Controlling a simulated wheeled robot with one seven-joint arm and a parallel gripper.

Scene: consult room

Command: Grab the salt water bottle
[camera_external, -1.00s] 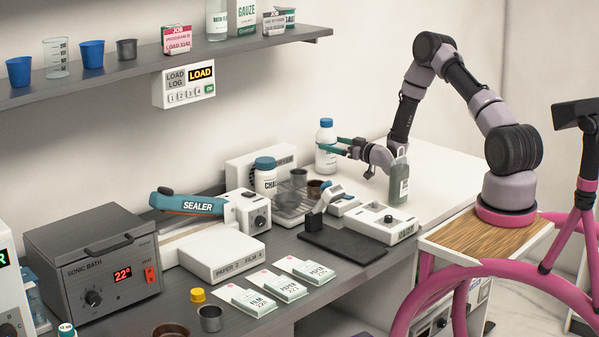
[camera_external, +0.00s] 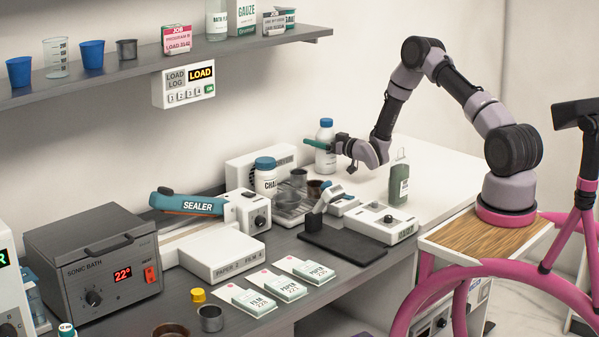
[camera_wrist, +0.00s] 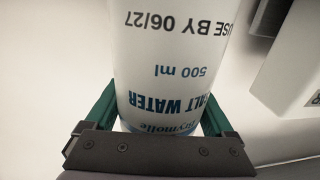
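The salt water bottle (camera_external: 326,158) is white with a blue cap and stands upright at the back of the bench, by the wall. Its upside-down "SALT WATER 500 ml" label (camera_wrist: 180,90) fills the middle of the wrist view. My gripper (camera_external: 316,144) reaches it from the right, level with its upper half. In the wrist view my gripper's green fingers (camera_wrist: 160,112) stand wide apart, one on each side of the bottle. The bottle is between them; firm contact on both sides is not clear. The far finger is mostly hidden in the external view.
A grey-green bottle (camera_external: 399,180) stands to the right, below my wrist. A white jar with a blue cap (camera_external: 265,178) and a wide white box (camera_external: 262,162) are to the left. A white device (camera_external: 382,222) lies in front. The white bench top at right is mostly clear.

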